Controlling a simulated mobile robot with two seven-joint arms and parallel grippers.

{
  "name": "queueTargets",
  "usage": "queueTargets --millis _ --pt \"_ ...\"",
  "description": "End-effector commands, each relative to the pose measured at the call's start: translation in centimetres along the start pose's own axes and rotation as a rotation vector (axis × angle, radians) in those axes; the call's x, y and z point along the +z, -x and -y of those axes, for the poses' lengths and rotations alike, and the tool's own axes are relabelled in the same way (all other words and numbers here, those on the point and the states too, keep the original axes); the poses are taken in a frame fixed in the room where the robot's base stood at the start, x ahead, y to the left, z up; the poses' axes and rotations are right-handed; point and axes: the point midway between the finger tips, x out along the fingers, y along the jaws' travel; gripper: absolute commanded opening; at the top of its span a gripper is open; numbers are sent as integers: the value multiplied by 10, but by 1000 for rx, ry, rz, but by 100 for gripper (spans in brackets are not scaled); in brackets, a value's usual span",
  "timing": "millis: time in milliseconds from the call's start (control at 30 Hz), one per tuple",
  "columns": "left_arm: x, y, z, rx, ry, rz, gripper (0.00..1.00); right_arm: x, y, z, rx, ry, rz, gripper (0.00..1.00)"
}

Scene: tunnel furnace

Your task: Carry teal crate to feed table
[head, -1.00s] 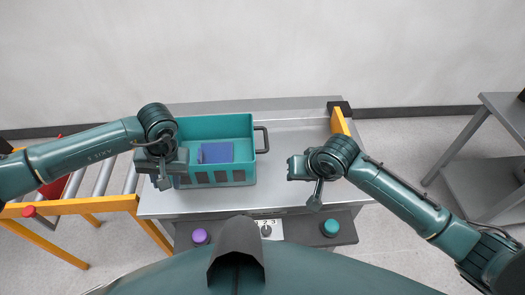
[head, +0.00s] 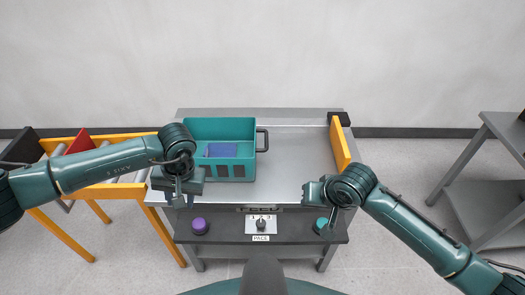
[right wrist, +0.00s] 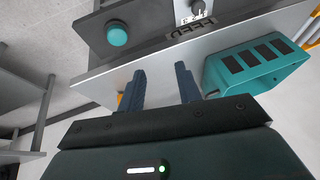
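The teal crate (head: 232,174) stands upright on the left part of the grey table (head: 290,170), with a blue block (head: 221,150) inside and a dark handle at its right end. The right wrist view shows the crate (right wrist: 262,70) at the right and a label on the table edge that seems to read FEED. My left gripper (head: 180,196) is at the crate's front left corner; contact and finger opening are unclear, and the crate's left end is hidden. My right gripper (right wrist: 161,85) is open and empty, near the table's front right edge, apart from the crate.
A roller conveyor with a yellow frame (head: 127,190) adjoins the table's left side. A yellow guide bar (head: 340,143) edges the right side. A front panel carries a purple button (head: 200,226), a dial and a teal button. A grey stand (head: 480,180) is at the right.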

Motion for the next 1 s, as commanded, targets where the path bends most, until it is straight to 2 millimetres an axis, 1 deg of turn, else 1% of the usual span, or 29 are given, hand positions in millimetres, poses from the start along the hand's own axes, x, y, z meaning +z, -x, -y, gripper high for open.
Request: queueTargets --millis 167,400,500,600,767,1000 --pt "0 0 0 0 0 0 34 -2 25 1 -2 0 -3 34" --pt "0 0 0 0 0 0 34 -4 76 2 -2 1 -6 34" --pt "0 0 0 0 0 0 34 -5 94 2 -1 1 -6 34" --pt "0 0 0 0 0 0 34 -5 106 2 -2 1 -3 34" --pt "0 0 0 0 0 0 34 -5 115 2 -1 0 -2 34" --pt "0 0 0 0 0 0 34 -5 116 2 0 -1 -2 34"
